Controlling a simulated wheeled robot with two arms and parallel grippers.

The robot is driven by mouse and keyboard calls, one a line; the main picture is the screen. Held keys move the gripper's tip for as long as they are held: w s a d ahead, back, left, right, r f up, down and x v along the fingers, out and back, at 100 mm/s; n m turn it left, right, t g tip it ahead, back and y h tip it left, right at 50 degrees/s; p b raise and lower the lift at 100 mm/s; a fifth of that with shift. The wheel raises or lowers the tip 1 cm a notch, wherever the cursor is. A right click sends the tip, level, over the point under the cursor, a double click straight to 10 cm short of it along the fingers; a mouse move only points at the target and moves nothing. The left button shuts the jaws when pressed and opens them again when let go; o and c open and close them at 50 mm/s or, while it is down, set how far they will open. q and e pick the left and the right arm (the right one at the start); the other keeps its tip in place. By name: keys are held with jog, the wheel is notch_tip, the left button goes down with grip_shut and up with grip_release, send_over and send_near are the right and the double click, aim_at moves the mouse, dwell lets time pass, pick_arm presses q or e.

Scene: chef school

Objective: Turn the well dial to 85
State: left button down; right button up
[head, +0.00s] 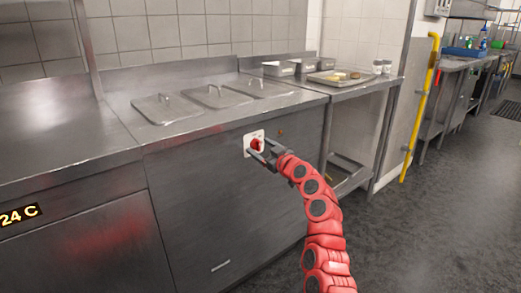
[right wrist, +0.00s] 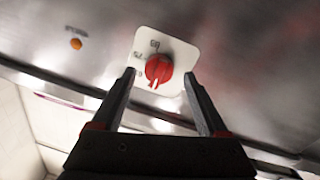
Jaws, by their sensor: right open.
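The well dial (head: 256,144) is a red knob on a white square plate, on the front of the steel counter with lidded wells. In the right wrist view the red dial (right wrist: 159,69) shows between and beyond my fingertips, with dark marks on its plate that are too small to read surely. My right gripper (head: 260,153) is at the dial in the head view; its two fingers (right wrist: 159,76) are spread on either side of the knob, with gaps visible. Whether they touch it I cannot tell. My left gripper is not in view.
Several lidded wells (head: 213,96) lie in the counter top above the dial. A small orange light (right wrist: 76,44) sits beside the plate. A digital display (head: 20,215) reads 24 C at left. A steel table with a tray (head: 341,78) stands to the right.

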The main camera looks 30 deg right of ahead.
jog(key=shift+w, duration=0.3)
grip_shut()
dwell(0.4)
